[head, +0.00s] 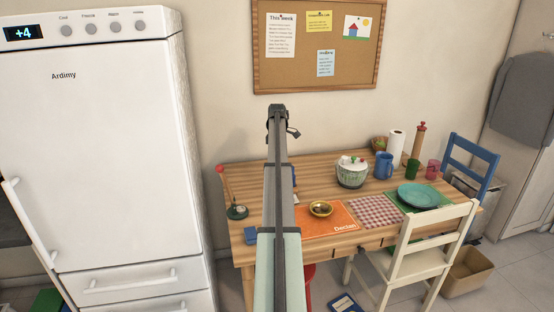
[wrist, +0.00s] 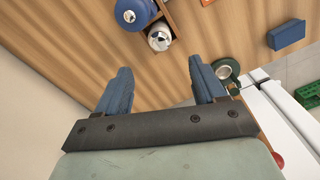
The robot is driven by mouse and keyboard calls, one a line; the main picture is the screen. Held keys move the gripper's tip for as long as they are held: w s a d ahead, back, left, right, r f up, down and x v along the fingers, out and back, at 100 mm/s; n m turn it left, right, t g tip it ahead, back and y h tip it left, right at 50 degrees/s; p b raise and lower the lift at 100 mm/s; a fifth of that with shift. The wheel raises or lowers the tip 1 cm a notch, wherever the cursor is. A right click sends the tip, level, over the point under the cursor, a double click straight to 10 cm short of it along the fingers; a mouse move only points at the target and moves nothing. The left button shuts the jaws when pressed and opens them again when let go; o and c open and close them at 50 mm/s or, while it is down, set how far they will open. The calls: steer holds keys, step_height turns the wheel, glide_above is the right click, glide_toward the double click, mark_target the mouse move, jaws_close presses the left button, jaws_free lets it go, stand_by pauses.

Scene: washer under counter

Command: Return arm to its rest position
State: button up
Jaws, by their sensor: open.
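My arm (head: 280,215) reaches up the middle of the head view, in front of the wooden table (head: 340,170). Its dark far end shows against the wall below the corkboard; the fingers cannot be made out there. In the wrist view my gripper (wrist: 163,78) has two blue-grey fingers spread well apart with nothing between them. The wooden tabletop (wrist: 90,40) shows beyond the fingers. The right finger appears close to a dark green round item (wrist: 228,70) in the picture; the gap is hard to judge.
A white fridge (head: 110,150) stands left and a corkboard (head: 315,45) hangs behind.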

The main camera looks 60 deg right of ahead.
stand_by(0.3)
